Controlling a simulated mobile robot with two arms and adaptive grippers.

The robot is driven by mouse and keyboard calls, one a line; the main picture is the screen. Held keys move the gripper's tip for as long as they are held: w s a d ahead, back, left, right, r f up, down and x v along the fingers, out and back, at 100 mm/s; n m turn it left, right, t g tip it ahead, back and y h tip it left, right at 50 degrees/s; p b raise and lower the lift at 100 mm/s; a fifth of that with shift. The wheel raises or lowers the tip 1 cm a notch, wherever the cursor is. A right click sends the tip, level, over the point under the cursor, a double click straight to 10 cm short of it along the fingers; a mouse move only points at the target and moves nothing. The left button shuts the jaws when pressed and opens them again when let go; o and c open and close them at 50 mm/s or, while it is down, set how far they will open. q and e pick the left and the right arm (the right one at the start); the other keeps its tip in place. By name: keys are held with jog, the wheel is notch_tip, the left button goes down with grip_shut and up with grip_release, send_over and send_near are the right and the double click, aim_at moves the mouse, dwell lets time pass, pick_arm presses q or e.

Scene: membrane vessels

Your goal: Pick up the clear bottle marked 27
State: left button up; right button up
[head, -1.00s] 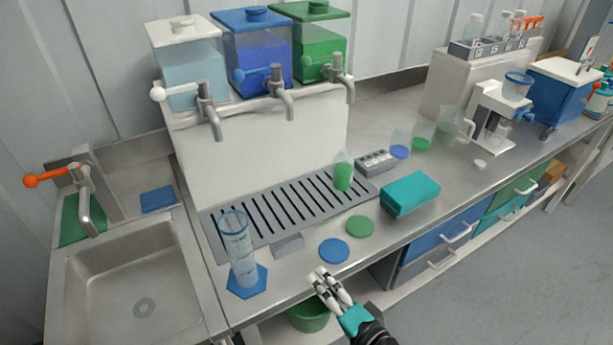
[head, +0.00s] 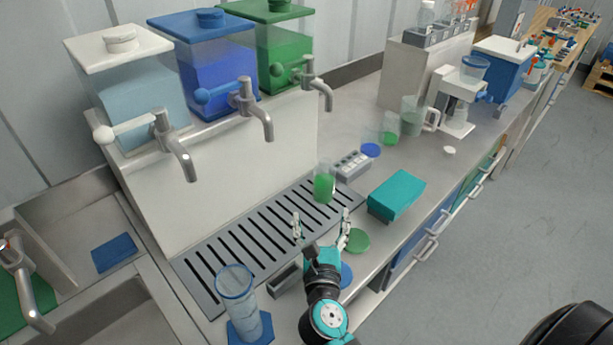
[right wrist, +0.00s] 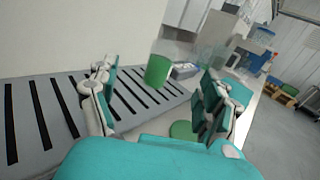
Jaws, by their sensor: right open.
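Clear bottles (head: 427,14) stand in a grey rack (head: 418,38) on the pale raised block at the top of the head view. Their tops are cut off by the frame edge, and I cannot read a 27 on any of them. My right gripper (head: 321,228) is open and empty above the front of the counter, far from the rack. In the right wrist view its two fingers (right wrist: 158,90) are spread apart, with a clear glass of green liquid (right wrist: 157,71) showing beyond them. My left gripper is not in view.
The green-filled glass (head: 324,187) stands on the slotted drip tray (head: 225,250) just beyond the gripper. A teal box (head: 397,194) lies to its right. A tall clear cylinder (head: 238,295) stands front left. Taps (head: 262,120) jut out above the tray.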

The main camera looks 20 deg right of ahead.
jog(key=p, duration=0.2)
send_near(325, 178)
jog(key=w, duration=0.2)
jog(key=x, duration=0.5)
jog(key=shift+s+d+r+p, duration=0.1)
jog(key=shift+s+d+p, duration=0.1)
jog(key=shift+p, duration=0.15)
jog(key=shift+w+d, duration=0.3)
jog(key=shift+w, duration=0.15)
jog(key=shift+w+d, duration=0.15)
jog(key=shift+w, duration=0.15)
jog(key=p+x, duration=0.1)
jog(key=x, duration=0.2)
jog(key=shift+w+d, duration=0.2)
jog(key=shift+w, duration=0.1)
jog(key=shift+w+d, duration=0.25)
jog(key=shift+w, duration=0.15)
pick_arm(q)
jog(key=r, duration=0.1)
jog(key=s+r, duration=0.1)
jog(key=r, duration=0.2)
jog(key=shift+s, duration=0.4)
pick_arm(e)
jog(key=shift+a, duration=0.1)
